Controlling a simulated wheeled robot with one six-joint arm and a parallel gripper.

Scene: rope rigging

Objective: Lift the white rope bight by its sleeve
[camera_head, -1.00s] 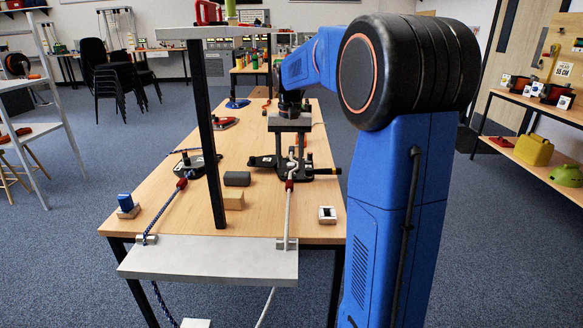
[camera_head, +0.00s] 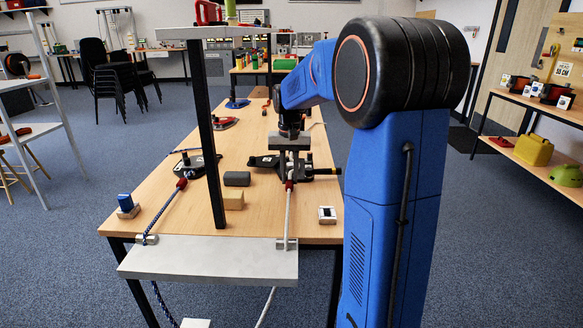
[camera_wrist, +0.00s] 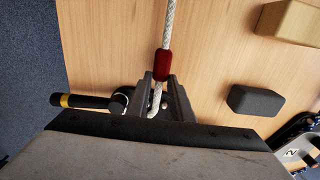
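The white rope (camera_head: 289,215) runs from a clamp on the grey plate's edge up to a dark red sleeve (camera_head: 289,186). In the wrist view the sleeve (camera_wrist: 163,66) sits on the rope, and the bight (camera_wrist: 155,100) curves beyond it at a black metal fitting (camera_wrist: 120,103). The fitting (camera_head: 262,162) also shows on the table in the head view. My gripper (camera_wrist: 161,82) is low over the bight, with one dark finger on each side of the rope at the sleeve's end. Whether the fingers press on the sleeve is not clear.
A dark upright post (camera_head: 211,140) stands left of my gripper. A dark grey block (camera_head: 237,179) and a wooden block (camera_head: 234,200) lie between them. A blue rope with a red sleeve (camera_head: 181,184) runs at the left.

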